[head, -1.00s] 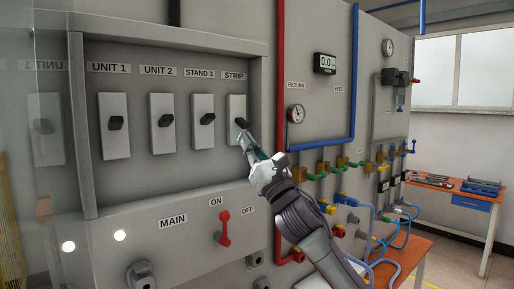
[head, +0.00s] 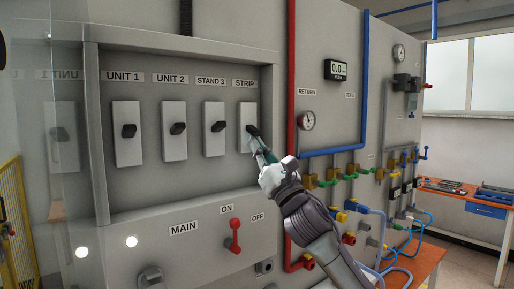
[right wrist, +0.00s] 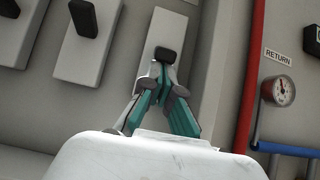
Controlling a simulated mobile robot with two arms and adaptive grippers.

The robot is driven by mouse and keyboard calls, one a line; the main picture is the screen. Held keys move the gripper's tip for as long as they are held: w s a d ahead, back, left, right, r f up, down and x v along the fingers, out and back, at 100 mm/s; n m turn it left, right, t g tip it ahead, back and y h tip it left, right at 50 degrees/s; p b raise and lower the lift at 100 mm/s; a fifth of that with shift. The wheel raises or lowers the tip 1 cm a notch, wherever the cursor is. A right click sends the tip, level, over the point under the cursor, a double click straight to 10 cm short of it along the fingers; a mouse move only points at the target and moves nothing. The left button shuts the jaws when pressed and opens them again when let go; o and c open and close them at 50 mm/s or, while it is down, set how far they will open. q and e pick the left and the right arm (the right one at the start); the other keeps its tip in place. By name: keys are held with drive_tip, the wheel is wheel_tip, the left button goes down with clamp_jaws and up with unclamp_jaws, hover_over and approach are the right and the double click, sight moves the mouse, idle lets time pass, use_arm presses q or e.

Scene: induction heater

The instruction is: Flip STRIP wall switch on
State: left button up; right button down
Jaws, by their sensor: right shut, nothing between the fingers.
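The STRIP switch (head: 247,142) is a pale upright plate with a black lever (head: 253,130), the rightmost in a row inside a recessed panel. Its label (head: 245,83) is above it. My right gripper (head: 259,146) is shut and empty, its tips at the lower part of the plate just under the lever. In the right wrist view the shut fingertips (right wrist: 163,72) are just below the black lever (right wrist: 165,54); I cannot tell whether they touch it. My left gripper is not in view.
The UNIT 1 (head: 127,148), UNIT 2 (head: 174,145) and STAND 3 (head: 214,142) switches stand to the left. A red MAIN handle (head: 235,236) is below. A red pipe (head: 292,100) and a gauge (head: 307,121) lie to the right of the panel frame.

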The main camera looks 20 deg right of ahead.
drive_tip(key=shift+s+d+r, duration=0.1)
drive_tip(key=shift+s+r, duration=0.05)
drive_tip(key=shift+r, duration=0.1)
drive_tip(key=shift+s+d+r+p, duration=0.1)
drive_tip(key=shift+s+r+p, duration=0.25)
drive_tip(key=shift+r, duration=0.1)
drive_tip(key=shift+s, duration=0.1)
drive_tip(key=shift+d, duration=0.1)
